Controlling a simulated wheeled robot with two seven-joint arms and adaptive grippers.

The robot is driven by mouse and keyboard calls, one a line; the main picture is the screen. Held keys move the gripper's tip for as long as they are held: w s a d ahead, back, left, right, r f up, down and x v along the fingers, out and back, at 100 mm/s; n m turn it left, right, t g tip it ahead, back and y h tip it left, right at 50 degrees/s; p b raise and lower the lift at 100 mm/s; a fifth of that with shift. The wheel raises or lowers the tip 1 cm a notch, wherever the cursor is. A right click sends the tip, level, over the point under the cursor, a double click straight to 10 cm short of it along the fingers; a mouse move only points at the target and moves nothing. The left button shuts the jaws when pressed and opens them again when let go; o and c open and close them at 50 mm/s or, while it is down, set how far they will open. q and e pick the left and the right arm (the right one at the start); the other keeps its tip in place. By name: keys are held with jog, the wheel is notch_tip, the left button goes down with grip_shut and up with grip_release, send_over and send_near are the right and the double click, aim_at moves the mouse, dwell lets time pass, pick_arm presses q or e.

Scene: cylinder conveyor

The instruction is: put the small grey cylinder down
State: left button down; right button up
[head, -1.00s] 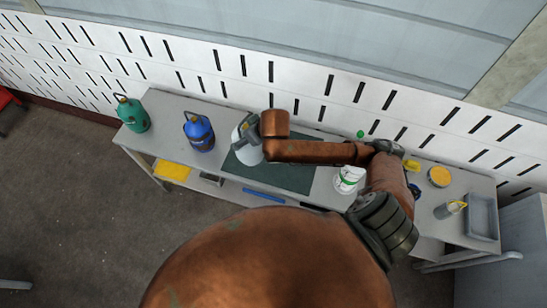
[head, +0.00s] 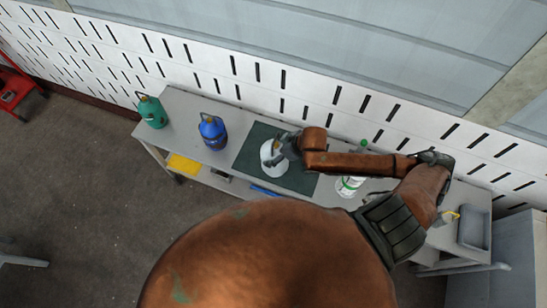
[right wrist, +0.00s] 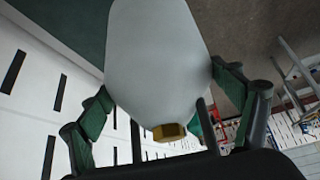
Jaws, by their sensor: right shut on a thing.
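The small grey cylinder (head: 269,157) is a pale grey gas bottle over the middle of the dark green mat (head: 300,182) on the bench. In the right wrist view its pale body (right wrist: 158,60) fills the top centre, with a yellow valve (right wrist: 168,131) nearest the palm. My right gripper (head: 284,150) is shut on it, with one green-padded finger on each side. Its base is cut off in the wrist view, so I cannot tell whether it touches the mat. My left gripper is not in view.
A blue cylinder (head: 213,132) and a green cylinder (head: 152,111) stand on the grey bench (head: 180,103) to the left. A white-and-green bottle (head: 347,186) stands right of the mat, partly behind my arm. A grey tray (head: 474,227) is at the right end.

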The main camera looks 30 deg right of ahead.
jog(key=w+d+f+p, duration=0.2)
jog(key=w+d+f, duration=0.3)
jog(key=f, duration=0.5)
jog(key=shift+w+d, duration=0.15)
jog(key=shift+w, duration=0.5)
jog(key=shift+f, duration=0.1)
jog(key=o, duration=2)
jog(key=shift+s+f, duration=0.15)
jog(key=shift+s, duration=0.05)
jog(key=v, duration=1.2)
jog(key=shift+b, duration=0.35)
